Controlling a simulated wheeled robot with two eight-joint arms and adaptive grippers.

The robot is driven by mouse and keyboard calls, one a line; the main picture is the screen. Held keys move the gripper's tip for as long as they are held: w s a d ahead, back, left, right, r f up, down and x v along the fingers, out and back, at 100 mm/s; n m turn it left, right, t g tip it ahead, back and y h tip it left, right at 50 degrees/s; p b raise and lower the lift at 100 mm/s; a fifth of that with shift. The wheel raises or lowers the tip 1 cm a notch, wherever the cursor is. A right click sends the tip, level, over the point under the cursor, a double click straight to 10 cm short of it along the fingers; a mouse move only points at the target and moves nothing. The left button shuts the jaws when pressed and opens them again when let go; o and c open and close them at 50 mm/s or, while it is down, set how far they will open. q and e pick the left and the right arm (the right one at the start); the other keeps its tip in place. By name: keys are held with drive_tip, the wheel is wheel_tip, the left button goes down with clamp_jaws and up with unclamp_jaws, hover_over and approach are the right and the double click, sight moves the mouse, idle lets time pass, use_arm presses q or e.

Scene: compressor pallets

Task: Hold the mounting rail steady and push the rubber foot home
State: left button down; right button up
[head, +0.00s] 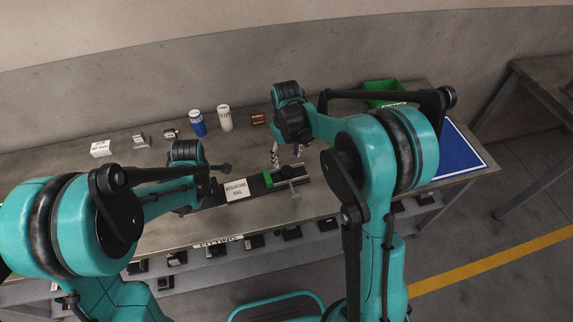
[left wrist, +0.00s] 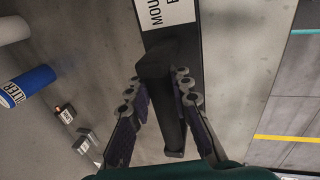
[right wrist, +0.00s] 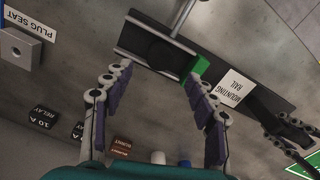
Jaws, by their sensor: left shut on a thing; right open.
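The dark mounting rail (head: 256,184) lies along the front of the table and carries a white name label. In the left wrist view, my left gripper (left wrist: 160,108) is shut on the rail's dark end part (left wrist: 168,112), one finger on each side. My right gripper (head: 286,157) is open above the rail's other end. In the right wrist view, its fingers (right wrist: 155,97) are spread and empty, short of a grey clamp (right wrist: 150,42) with a T-handle and green side. A dark rounded piece sits in the clamp; I cannot tell whether it is the rubber foot.
A blue can (head: 197,123), a white can (head: 225,118) and small labelled parts stand toward the back. A green bin (head: 382,87) and a blue panel (head: 456,150) are at the right. Several dark parts lie on a lower shelf in front.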

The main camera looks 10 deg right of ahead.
sight(286, 173)
drive_tip(key=shift+r, duration=2.35)
drive_tip(key=shift+d, duration=0.15)
drive_tip(key=c, duration=0.9)
drive_tip(key=shift+d+f+m, duration=0.15)
drive_tip(key=shift+d+m, duration=0.1)
drive_tip(key=shift+m, duration=0.45)
clamp_jaws()
drive_tip(key=s+d+f+m+y, duration=0.15)
drive_tip(key=d+m, duration=0.35)
drive_tip(key=m, duration=0.6)
drive_tip(key=s+d+f+m+y, duration=0.1)
drive_tip(key=d+f+m+y, duration=0.15)
drive_tip(key=d+m, duration=0.65)
drive_tip(key=a+f+m, duration=0.1)
drive_tip(key=a+f, duration=0.3)
drive_tip(key=a+f+m, duration=0.1)
drive_tip(key=a+f, duration=0.1)
drive_tip(key=shift+w+a+f+m+t, duration=0.1)
drive_tip(key=shift+w+f+m+t, duration=0.2)
drive_tip(key=shift+w+f+t, duration=0.1)
drive_tip(key=a, duration=0.3)
drive_tip(key=shift+w+a+f, duration=0.1)
drive_tip(key=shift+w+f, duration=0.15)
drive_tip(key=shift+w+a, duration=0.15)
drive_tip(key=shift+a, duration=0.35)
